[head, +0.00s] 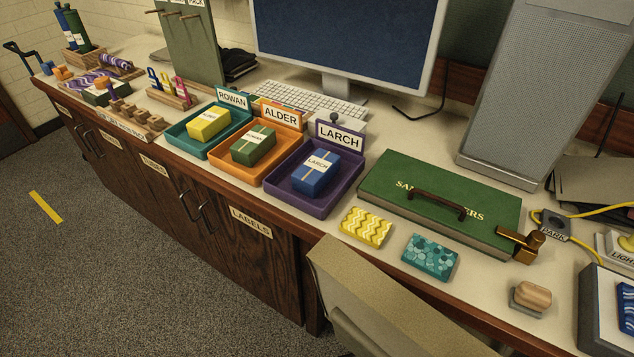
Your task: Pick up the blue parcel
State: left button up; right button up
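The blue parcel (314,176) has a pale band and a white label reading LARCH. It lies in the purple tray (345,199), under a sign reading LARCH (339,137). Neither of my grippers shows in the head view, so I cannot see where they are or what they hold.
The orange tray (290,152) holds a green parcel (253,146); the teal tray (180,134) holds a yellow parcel (208,124). A green case (400,182) lies right of the purple tray. A chair back (375,300) stands at the counter's front. A monitor (345,40) stands behind.

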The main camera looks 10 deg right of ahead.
aim_at(314, 174)
jog(key=i+j+z, duration=0.45)
jog(key=j, duration=0.25)
jog(key=i+j+z, duration=0.25)
jog(key=k+j, duration=0.05)
jog(key=j, duration=0.05)
